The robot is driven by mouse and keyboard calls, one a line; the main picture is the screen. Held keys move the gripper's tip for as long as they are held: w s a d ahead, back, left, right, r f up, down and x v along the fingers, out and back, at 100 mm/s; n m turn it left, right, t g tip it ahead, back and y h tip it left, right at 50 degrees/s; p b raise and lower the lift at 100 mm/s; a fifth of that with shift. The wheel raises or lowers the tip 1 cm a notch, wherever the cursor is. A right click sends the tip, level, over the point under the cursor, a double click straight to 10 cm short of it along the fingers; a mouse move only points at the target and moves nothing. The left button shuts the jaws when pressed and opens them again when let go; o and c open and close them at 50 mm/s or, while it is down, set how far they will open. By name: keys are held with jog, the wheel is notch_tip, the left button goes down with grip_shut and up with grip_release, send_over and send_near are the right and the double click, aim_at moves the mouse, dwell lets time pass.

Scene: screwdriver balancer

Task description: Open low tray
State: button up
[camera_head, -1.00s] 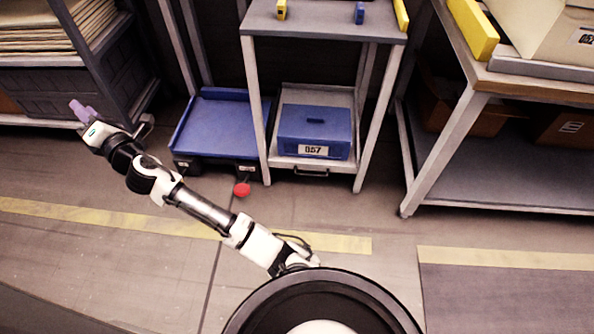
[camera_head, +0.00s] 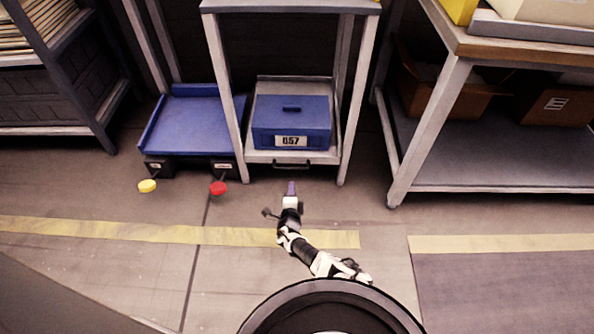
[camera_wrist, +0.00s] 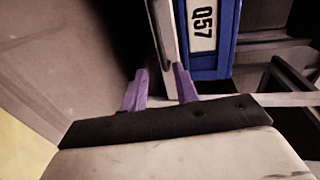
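The low tray (camera_head: 256,156) is a light grey sliding tray under the grey stand, with a dark bar handle (camera_head: 278,162) on its front edge. A blue box (camera_head: 291,124) labelled 057 sits on it. My gripper (camera_head: 291,188) is in front of the tray, a little below the handle in the picture and slightly to its right. In the wrist view my gripper (camera_wrist: 160,82) has its two purple fingers spread apart with nothing held. The tray's pale front edge (camera_wrist: 160,30) runs just beyond and between the fingertips. Whether the handle lies between them is unclear.
A blue platform (camera_head: 195,125) with a yellow pedal (camera_head: 147,186) and a red pedal (camera_head: 218,188) stands left of the tray. The stand's legs (camera_head: 224,95) flank the tray. A workbench (camera_head: 430,130) is at right. The floor before the tray is clear.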

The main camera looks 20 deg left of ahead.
aim_at(292, 168)
jog(key=shift+b+x, duration=5.3)
jog(key=shift+x, duration=1.35)
jog(key=shift+a+r, duration=0.1)
jog(key=shift+a, duration=0.1)
grip_shut()
